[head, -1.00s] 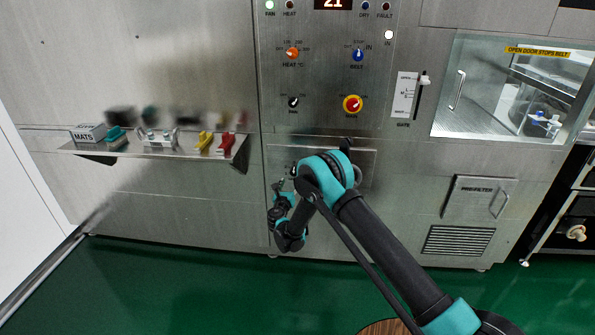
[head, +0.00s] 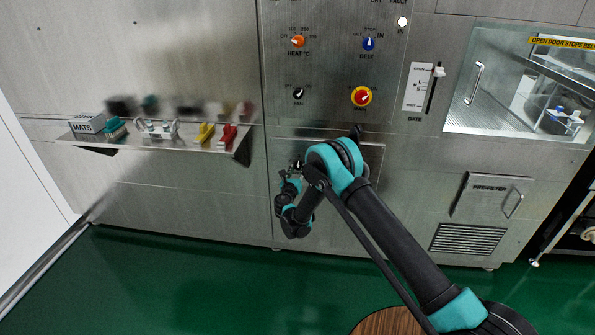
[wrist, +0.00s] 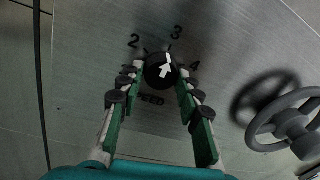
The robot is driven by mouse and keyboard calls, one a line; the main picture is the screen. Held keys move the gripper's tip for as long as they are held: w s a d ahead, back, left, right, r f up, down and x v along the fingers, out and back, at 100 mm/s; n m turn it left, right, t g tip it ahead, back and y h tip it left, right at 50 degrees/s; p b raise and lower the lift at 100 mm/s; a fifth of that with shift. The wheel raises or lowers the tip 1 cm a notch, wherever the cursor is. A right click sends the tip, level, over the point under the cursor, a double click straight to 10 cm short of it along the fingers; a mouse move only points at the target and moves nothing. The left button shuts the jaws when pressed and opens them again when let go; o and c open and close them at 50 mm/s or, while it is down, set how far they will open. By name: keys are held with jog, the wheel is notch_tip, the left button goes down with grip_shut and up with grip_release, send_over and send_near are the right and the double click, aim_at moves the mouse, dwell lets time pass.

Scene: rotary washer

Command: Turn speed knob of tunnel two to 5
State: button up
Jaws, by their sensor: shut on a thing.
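In the wrist view, a round black knob (wrist: 157,74) with a white arrow sits on a steel panel, above the partly covered word SPEED. The numbers 2, 3 and 4 show around it, and the arrow points up at about the 3. The 5 does not show. My gripper (wrist: 159,78) is shut on the knob, with one green-padded finger on its left side and one on its right. In the head view, my gripper (head: 293,172) is at the lower steel front, small and partly covered by my arm. The speed knob cannot be made out there.
A grey handwheel (wrist: 288,125) stands out to the right of the knob in the wrist view. In the head view, a control panel with a red-and-yellow knob (head: 361,97) is above my arm. A shelf (head: 150,142) with small items juts out at the left.

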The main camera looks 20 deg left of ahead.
jog(key=shift+c, duration=0.7)
jog(key=shift+m, duration=0.3)
jog(key=m, duration=0.6)
jog(key=shift+a+g, duration=0.1)
jog(key=shift+g, duration=0.2)
jog(key=m, duration=0.3)
jog(key=shift+s+r+m, duration=0.1)
jog(key=shift+m, duration=0.3)
jog(key=m, duration=0.3)
jog(key=shift+y, duration=0.4)
jog(key=m, duration=0.4)
jog(key=shift+r+m+g+y, duration=0.1)
jog(key=shift+m+g+y, duration=0.2)
jog(key=shift+m+y, duration=0.3)
jog(key=shift+m, duration=2)
